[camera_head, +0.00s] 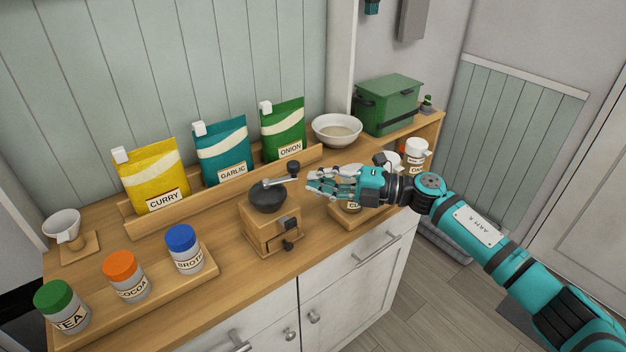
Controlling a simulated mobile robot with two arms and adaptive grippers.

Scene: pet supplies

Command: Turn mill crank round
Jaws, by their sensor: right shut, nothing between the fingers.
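The mill (272,226) is a small wooden box with a dark bowl-shaped top, standing on the counter in the middle of the head view. Its crank (278,182) is a metal arm on top, with a dark knob (293,167) at the end pointing right and back. A small dark drawer knob (288,245) shows low on the mill. My right gripper (312,186) comes in from the right, shut and empty. Its fingertips are just right of the crank knob; I cannot tell whether they touch. My left gripper is not in view.
Curry (154,178), garlic (222,150) and onion (284,130) bags stand in a wooden rack behind. Tea, cocoa and broth jars (184,249) stand on a front-left tray. A bowl (337,131) and green box (387,104) stand at back right. Labelled containers are partly behind my right arm.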

